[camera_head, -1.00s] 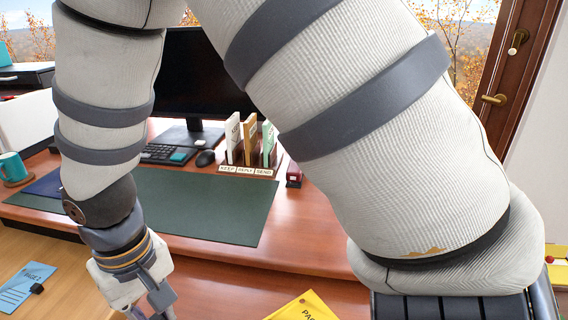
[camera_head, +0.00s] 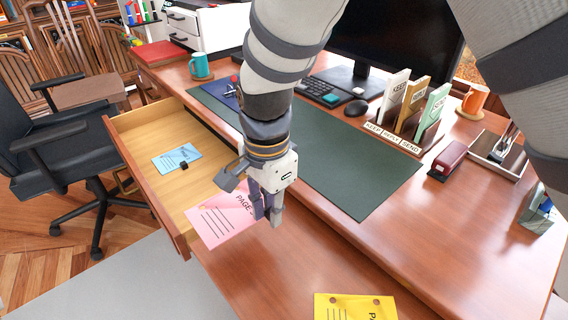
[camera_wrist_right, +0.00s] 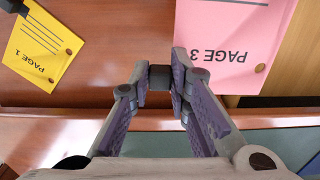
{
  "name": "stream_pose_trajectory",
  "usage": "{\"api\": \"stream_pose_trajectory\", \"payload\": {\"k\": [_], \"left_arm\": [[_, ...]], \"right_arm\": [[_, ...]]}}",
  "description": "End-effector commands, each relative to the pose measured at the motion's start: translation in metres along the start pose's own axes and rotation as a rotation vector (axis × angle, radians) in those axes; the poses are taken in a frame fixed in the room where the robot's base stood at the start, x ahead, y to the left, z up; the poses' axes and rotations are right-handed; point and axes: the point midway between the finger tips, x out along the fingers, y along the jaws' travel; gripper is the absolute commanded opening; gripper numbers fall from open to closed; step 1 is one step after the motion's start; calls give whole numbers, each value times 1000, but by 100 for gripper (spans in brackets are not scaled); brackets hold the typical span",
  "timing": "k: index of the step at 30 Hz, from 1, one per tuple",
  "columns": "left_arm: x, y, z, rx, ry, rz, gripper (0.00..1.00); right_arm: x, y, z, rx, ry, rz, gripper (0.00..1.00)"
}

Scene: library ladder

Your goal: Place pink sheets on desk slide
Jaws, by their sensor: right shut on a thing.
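My right gripper (camera_head: 268,212) is shut by the near corner of the pink sheet (camera_head: 222,219), marked PAGE 3 in the wrist view (camera_wrist_right: 225,45). A small black piece sits between its fingertips (camera_wrist_right: 160,77), right beside the sheet's edge. The sheet hangs over the inner side of the open drawer, next to the desk slide (camera_head: 262,272), a lower reddish board along the desk front. Whether it touches anything below is unclear. A yellow sheet (camera_head: 352,307), PAGE 1, lies on the slide. My left gripper is not in view.
The open drawer (camera_head: 140,120) holds a blue sheet (camera_head: 172,157) with a black clip. On the desk are a green mat (camera_head: 350,165), a letter sorter (camera_head: 405,135), a stapler (camera_head: 448,160) and a monitor (camera_head: 395,40). The slide between pink and yellow sheets is clear.

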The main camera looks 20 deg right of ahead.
Motion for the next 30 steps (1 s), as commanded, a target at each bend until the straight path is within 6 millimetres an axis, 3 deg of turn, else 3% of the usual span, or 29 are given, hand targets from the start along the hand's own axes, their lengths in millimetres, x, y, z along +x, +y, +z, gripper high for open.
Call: {"api": "stream_pose_trajectory", "payload": {"k": [2, 6, 13, 18, 30], "left_arm": [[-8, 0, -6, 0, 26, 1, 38], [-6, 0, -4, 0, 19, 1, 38], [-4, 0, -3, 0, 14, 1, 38], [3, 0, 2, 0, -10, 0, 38], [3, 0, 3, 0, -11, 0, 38]], "right_arm": [[4, 18, -13, 2, 1, -6, 0], [38, 40, -28, -1, -2, 3, 0], [66, 58, -42, -1, -1, 3, 0], [99, 62, -44, -4, -2, 7, 0], [104, 61, -45, -4, 1, -1, 0]]}}
